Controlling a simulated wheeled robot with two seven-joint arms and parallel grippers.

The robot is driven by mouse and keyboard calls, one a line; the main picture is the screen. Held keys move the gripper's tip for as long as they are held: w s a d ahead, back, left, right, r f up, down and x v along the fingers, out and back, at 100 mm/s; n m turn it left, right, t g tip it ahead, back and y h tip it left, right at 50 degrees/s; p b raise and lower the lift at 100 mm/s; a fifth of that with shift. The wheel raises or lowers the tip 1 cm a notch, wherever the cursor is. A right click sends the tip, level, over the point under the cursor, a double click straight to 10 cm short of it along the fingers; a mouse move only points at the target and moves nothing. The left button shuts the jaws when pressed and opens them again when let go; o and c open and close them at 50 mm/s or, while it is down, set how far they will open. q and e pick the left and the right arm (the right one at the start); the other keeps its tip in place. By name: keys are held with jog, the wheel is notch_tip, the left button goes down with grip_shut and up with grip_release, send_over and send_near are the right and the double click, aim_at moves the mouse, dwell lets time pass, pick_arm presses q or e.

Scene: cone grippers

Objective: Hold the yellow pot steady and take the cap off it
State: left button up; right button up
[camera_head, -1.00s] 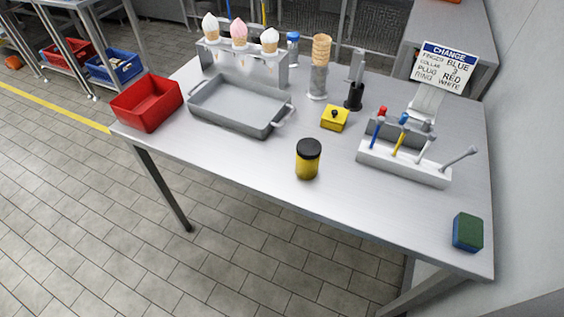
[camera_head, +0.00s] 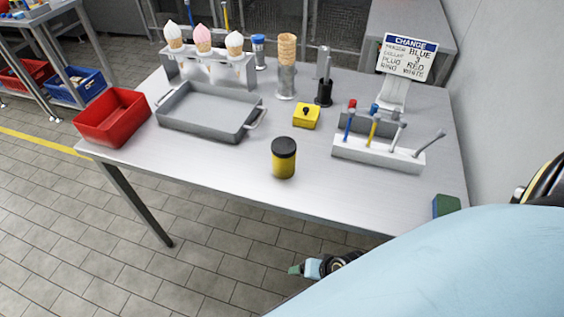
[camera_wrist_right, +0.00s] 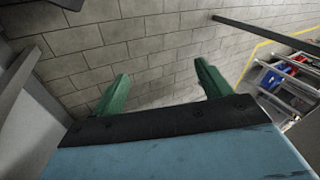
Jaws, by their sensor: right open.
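The yellow pot (camera_head: 283,166) stands upright near the front edge of the steel table, in the middle of the head view. Its black cap (camera_head: 284,147) sits on top of it. My right arm, light blue, comes in from the lower right of the head view, below and in front of the table. My right gripper shows in the right wrist view (camera_wrist_right: 158,88) with two green fingers apart and nothing between them, over the tiled floor. It is clear of the pot. My left gripper is in neither view.
A red bin (camera_head: 113,117), a grey tray (camera_head: 208,110) and a cone rack (camera_head: 208,69) stand at left. A yellow box (camera_head: 306,115), a tool holder (camera_head: 378,152) and a sign (camera_head: 408,57) are to the right. My arm partly hides a green-blue sponge (camera_head: 445,206). Table around the pot is clear.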

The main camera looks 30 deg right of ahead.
jog(key=w+a+r+m+t+y, duration=0.2)
jog(key=w+r, duration=0.3)
jog(key=r, duration=0.5)
notch_tip(320, 180, up, 22)
jog(key=m+t+y+b, duration=0.2)
jog(key=m+t, duration=0.8)
jog(key=m, duration=1.2)
send_over(293, 163)
jog(key=v, duration=0.3)
notch_tip(293, 163, down, 5)
jog(key=shift+w+b, duration=0.1)
jog(key=shift+b, duration=0.9)
notch_tip(293, 163, down, 3)
jog(key=shift+w+r+b, duration=0.15)
jog(key=shift+r+b, duration=0.05)
jog(key=shift+b, duration=0.3)
jog(key=shift+w+a+r+y, duration=0.3)
jog(key=shift+w+a, duration=0.05)
jog(key=shift+w, duration=0.25)
jog(key=shift+x, duration=2.95)
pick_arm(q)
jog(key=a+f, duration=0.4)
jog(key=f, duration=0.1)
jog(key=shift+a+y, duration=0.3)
pick_arm(e)
jog(key=shift+f, duration=0.15)
